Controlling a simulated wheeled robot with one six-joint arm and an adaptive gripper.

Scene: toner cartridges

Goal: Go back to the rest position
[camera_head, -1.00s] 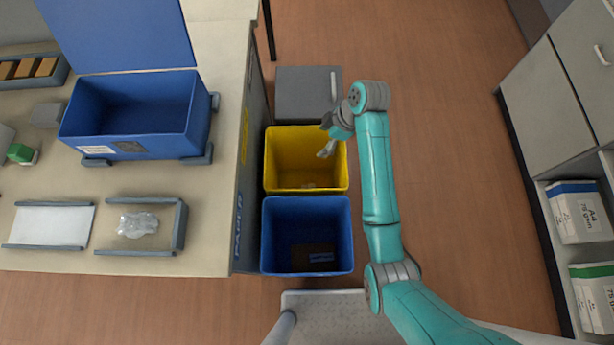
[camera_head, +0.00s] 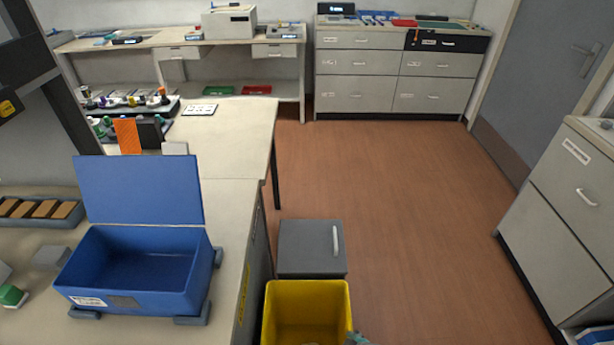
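Only a small teal piece of my arm (camera_head: 356,339) shows at the bottom edge, by the right rim of the yellow bin (camera_head: 348,300). My gripper's fingers are out of the picture, so their state is hidden. The yellow bin is cut off by the bottom edge; a small pale thing barely shows low inside it.
An open, empty-looking blue box (camera_head: 140,265) stands on the left table (camera_head: 232,215). A grey lidded bin (camera_head: 312,248) stands behind the yellow bin. Grey drawers (camera_head: 555,195) stand at right, a drawer cabinet (camera_head: 360,75) at the back. The wooden floor (camera_head: 410,220) between is clear.

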